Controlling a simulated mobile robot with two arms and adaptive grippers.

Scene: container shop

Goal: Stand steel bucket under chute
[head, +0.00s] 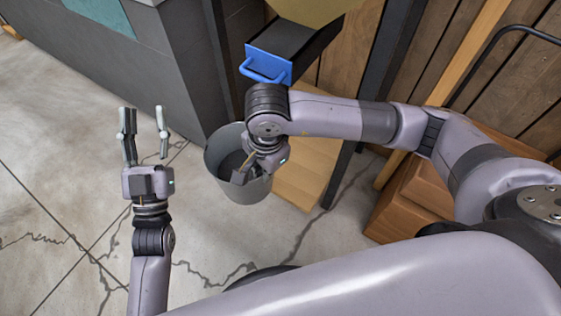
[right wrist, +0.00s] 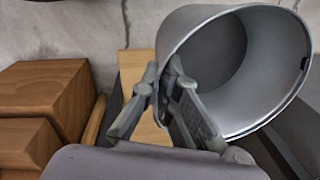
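The steel bucket (head: 226,187) is grey and open-topped, low by the floor left of the wooden boards in the head view. Its inside faces the camera in the right wrist view (right wrist: 215,50). My right gripper (head: 240,176) is at the bucket's rim, with one finger inside and one outside the wall; in the right wrist view the fingers (right wrist: 164,75) close on it. I cannot tell whether the bucket touches the floor. The dark chute (head: 290,38) with a blue handled gate (head: 268,66) is above and behind the bucket. My left gripper (head: 143,135) is open and empty.
A grey counter (head: 160,50) stands left of the chute. A dark post (head: 357,100) rises right of it. Wooden steps or boxes (head: 397,205) are at the right, also in the right wrist view (right wrist: 45,95). The cracked concrete floor (head: 50,180) at left is clear.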

